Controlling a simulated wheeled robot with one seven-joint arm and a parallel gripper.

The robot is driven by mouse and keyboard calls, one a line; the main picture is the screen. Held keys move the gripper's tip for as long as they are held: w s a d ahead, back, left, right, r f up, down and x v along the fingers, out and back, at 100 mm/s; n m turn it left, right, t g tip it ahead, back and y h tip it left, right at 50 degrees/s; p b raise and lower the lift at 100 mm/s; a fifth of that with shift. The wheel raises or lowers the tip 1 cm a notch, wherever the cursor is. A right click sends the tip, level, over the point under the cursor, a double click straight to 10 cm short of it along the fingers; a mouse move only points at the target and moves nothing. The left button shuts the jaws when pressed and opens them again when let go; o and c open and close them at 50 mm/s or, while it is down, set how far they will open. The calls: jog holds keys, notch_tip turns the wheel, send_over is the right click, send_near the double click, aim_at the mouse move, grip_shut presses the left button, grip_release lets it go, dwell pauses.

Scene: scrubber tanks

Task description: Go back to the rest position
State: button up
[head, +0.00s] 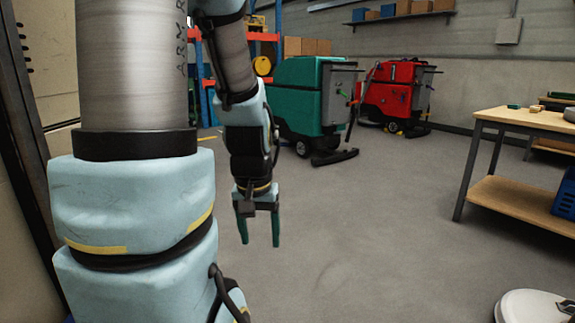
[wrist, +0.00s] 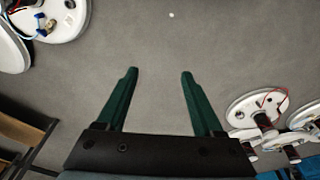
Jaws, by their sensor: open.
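My gripper (head: 260,243) hangs pointing down over the bare floor in the head view, with its two green fingers spread apart. My arm reaches down from the upper left of the head view. A green scrubber machine (head: 297,95) and a red scrubber machine (head: 392,92) stand behind my gripper, apart from it.
A wooden workbench (head: 530,119) with a lower shelf stands at the right, with a blue crate (head: 565,195) by it. A white round-edged object (head: 535,306) is at the lower right. Orange-and-blue racking (head: 264,37) stands at the back. The middle floor is clear.

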notch_tip(320, 180, up, 27)
jog(key=s+a+p, duration=0.1)
jog(key=p, duration=2.5)
jog(key=shift+f, duration=0.2)
